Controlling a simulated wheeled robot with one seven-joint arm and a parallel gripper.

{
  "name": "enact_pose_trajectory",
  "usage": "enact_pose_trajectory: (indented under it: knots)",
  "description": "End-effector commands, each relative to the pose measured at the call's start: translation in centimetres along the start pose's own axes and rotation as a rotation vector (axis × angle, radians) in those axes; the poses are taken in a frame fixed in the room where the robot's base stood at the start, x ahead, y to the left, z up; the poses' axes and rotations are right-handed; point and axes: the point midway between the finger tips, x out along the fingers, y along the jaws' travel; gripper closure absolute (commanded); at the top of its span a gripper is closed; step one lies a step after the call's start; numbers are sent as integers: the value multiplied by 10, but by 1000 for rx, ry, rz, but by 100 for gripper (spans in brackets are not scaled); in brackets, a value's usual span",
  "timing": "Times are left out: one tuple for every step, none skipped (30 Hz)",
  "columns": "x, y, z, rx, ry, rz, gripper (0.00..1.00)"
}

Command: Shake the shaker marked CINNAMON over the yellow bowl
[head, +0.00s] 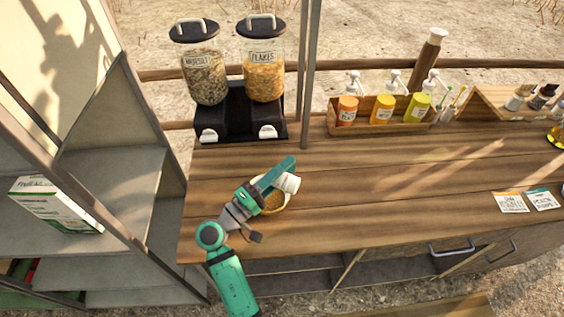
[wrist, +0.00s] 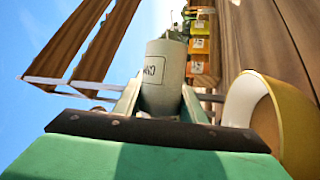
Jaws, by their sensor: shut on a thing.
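My gripper (head: 279,176) is shut on a whitish shaker (head: 289,183), held above the counter at the bowl. The shaker also shows between the fingers in the wrist view (wrist: 165,62), with a small dark-lettered label too partial to read surely. It is tipped well over, roughly on its side. The yellow bowl (head: 286,205) stands on the counter right below the gripper and shaker, partly hidden by them. Its contents look brownish. In the wrist view the bowl (wrist: 296,120) is at the right, with a pale inside, apart from the shaker.
Two dispensers, marked MUESLI (head: 205,80) and FLAKES (head: 264,78), stand at the back left. A wooden rack (head: 362,122) holds several pump bottles behind. Two packets (head: 510,202) lie at the right. The wooden counter (head: 400,185) between is clear. A post (head: 309,75) rises behind.

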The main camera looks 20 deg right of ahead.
Motion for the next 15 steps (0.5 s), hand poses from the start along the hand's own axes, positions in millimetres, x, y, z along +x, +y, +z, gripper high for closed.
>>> enact_pose_trajectory:
  knots:
    - [0,1,0,5,-3,0,87]
    - [0,1,1,11,-5,-2,87]
    - [0,2,1,25,-9,-7,87]
    - [1,2,2,41,-14,-13,87]
    - [2,4,3,61,-20,-21,87]
    - [3,5,5,96,-31,-35,87]
    - [4,6,7,130,-42,-49,87]
    - [6,8,9,168,-54,-64,87]
    - [7,10,12,225,-73,-87,87]
    - [9,12,16,274,-88,-107,87]
    - [11,13,19,325,-105,-129,87]
    - [14,15,23,396,-127,-158,87]
    - [15,18,26,452,-145,-181,87]
    - [17,21,26,510,-162,-205,87]
    - [18,24,28,583,-186,-236,87]
